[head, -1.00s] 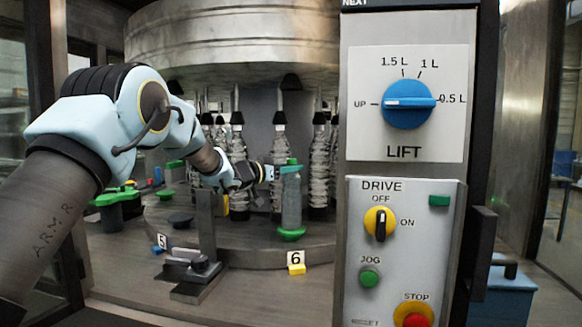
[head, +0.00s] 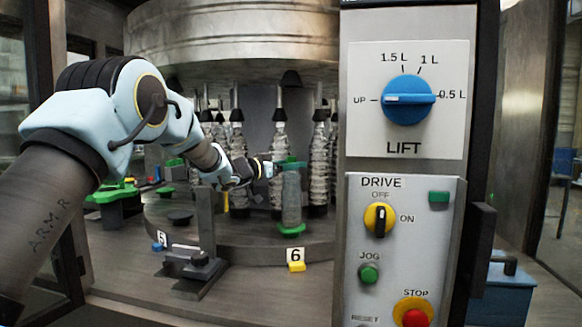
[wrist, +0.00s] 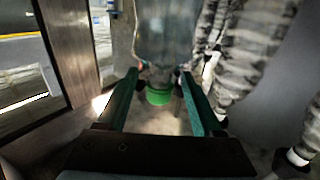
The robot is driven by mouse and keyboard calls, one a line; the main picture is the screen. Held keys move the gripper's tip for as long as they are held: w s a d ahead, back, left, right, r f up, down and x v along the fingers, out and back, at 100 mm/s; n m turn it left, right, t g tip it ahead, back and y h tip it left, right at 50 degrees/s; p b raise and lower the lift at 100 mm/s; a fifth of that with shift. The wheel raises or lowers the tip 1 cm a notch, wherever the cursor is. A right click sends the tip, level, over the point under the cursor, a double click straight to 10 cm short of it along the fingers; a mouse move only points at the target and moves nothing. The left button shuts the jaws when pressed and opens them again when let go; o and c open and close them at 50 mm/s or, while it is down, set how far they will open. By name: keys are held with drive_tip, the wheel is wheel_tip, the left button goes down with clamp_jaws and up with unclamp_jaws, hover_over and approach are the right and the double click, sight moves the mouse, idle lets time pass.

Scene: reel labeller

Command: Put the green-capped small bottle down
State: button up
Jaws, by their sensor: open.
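The small bottle (head: 291,200) is a clear, greyish cylinder. My gripper (head: 287,164) is at the bottle's top end, reaching in from the left. In the wrist view the green fingers of my gripper (wrist: 160,82) are open, one on each side of the cap and neck. Whether a finger still touches the bottle cannot be told.
Striped, wrapped columns (head: 319,165) stand close behind the bottle. The control panel (head: 405,240) blocks the right. A metal post (head: 206,225) stands on the left, near the number 5 tag (head: 162,239).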

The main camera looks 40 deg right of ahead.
drive_tip(key=a+b, duration=0.5)
drive_tip(key=a, duration=0.6)
drive_tip(key=shift+w+a, duration=0.15)
drive_tip(key=shift+a, duration=0.15)
